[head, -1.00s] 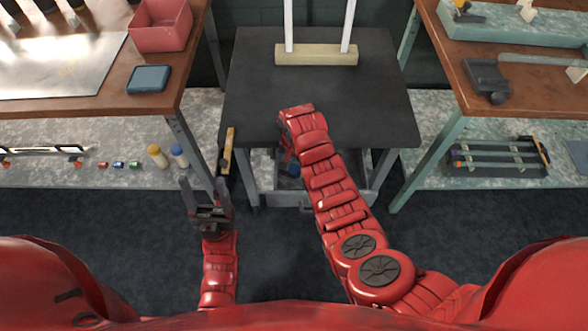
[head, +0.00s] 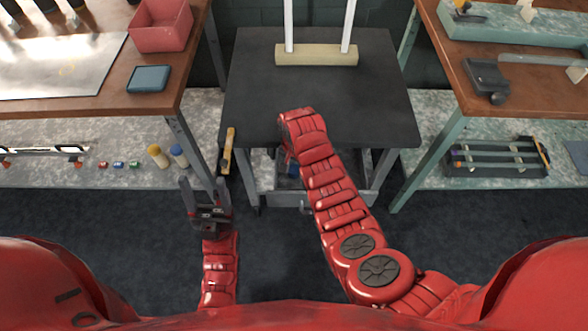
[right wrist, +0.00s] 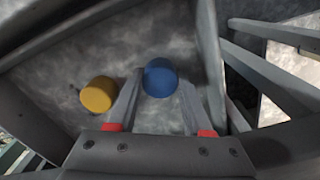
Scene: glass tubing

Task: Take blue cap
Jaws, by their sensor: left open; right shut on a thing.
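The blue cap (right wrist: 160,77) is round and sits between the fingertips of my right gripper (right wrist: 160,91) in the right wrist view. The right gripper is shut on it. A yellow cap (right wrist: 97,95) lies to the left, outside the fingers, on a mottled grey surface. In the head view the right hand is mostly hidden behind my forearm and under the front edge of the dark table. My left gripper (head: 205,190) is open and empty, above the floor near the left bench leg.
The dark table (head: 370,110) carries a stand with two white rods (head: 316,55). Grey walls (right wrist: 208,50) surround the caps closely. Benches flank both sides.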

